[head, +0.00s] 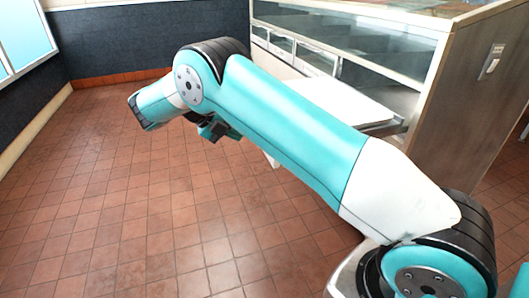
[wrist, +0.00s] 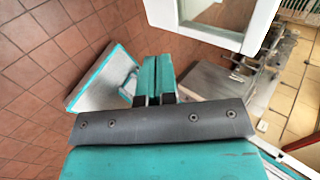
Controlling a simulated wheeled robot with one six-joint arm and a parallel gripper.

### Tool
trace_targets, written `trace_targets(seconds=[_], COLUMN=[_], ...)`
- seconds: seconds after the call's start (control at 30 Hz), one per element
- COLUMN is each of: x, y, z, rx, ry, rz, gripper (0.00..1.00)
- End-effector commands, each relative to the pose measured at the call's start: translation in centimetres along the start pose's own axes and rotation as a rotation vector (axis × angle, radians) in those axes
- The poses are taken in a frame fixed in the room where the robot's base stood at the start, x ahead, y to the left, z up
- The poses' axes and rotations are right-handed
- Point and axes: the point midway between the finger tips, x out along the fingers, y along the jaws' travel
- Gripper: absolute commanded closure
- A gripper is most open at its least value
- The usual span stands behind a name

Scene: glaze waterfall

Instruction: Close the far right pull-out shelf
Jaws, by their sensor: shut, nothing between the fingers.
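The pull-out shelf (head: 345,100) is a flat white panel. In the head view it stands out from the counter's side, below a row of small glazed fronts. My arm crosses in front of it and hides part of its near and left edges. My gripper (wrist: 157,78) shows in the wrist view with its teal fingers together and nothing between them. In the head view the gripper is mostly hidden behind my arm. I cannot tell how far it is from the shelf, and no contact shows.
The counter (head: 470,110) has a glass top and a wooden end panel with a switch plate (head: 491,62). Open red tile floor (head: 100,200) lies to the left. A dark wall (head: 150,42) stands at the back, with a window (head: 28,35) at the left.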

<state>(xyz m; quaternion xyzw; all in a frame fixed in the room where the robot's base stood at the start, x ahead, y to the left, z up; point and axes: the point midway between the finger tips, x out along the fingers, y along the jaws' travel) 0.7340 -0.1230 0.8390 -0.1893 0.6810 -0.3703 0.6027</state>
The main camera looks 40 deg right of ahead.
Motion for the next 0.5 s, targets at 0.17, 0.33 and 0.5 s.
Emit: trace_targets(seconds=[0.17,0.33,0.5], x=[2.3,4.0,6.3], y=[0.6,0.6,0.5], z=[0.0,0.0,0.0], rx=[0.003,0.001,0.001], ry=[0.000,0.000,0.001], rz=[0.000,0.000,-0.001], gripper=[1.00,1.00,1.00])
